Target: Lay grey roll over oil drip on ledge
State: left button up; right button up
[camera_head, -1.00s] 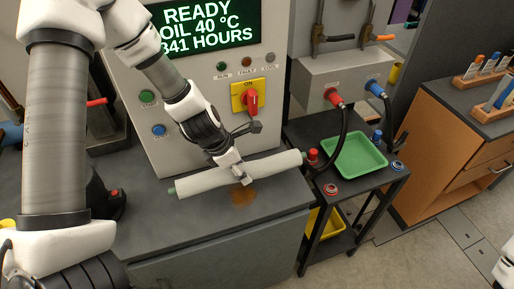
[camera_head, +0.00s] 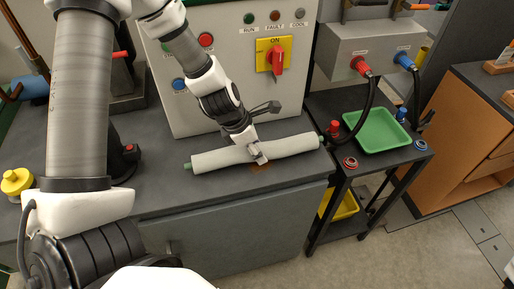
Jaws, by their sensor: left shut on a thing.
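The grey roll (camera_head: 221,158) is a long pale cylinder with green ends. It lies level along the dark ledge (camera_head: 170,205), below the control panel. My left gripper (camera_head: 260,158) is shut on the roll near its middle. The brown oil drip (camera_head: 261,167) shows as a small patch at the roll's front edge, just under the gripper; the rest of it is hidden by the roll and fingers. I cannot tell whether the roll touches the ledge. My right gripper is not in view.
The control panel (camera_head: 222,57) with a red switch (camera_head: 277,60) stands behind the roll. A yellow knob (camera_head: 15,181) is at the far left. The ledge's front left is clear.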

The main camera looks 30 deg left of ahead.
pick_arm(q)
jog(key=shift+w+f, duration=0.15)
jog(key=shift+f, duration=0.05)
jog(key=shift+f+b, duration=0.2)
jog(key=shift+b, duration=0.2)
jog(key=o, duration=1.3)
jog(key=shift+o, duration=0.2)
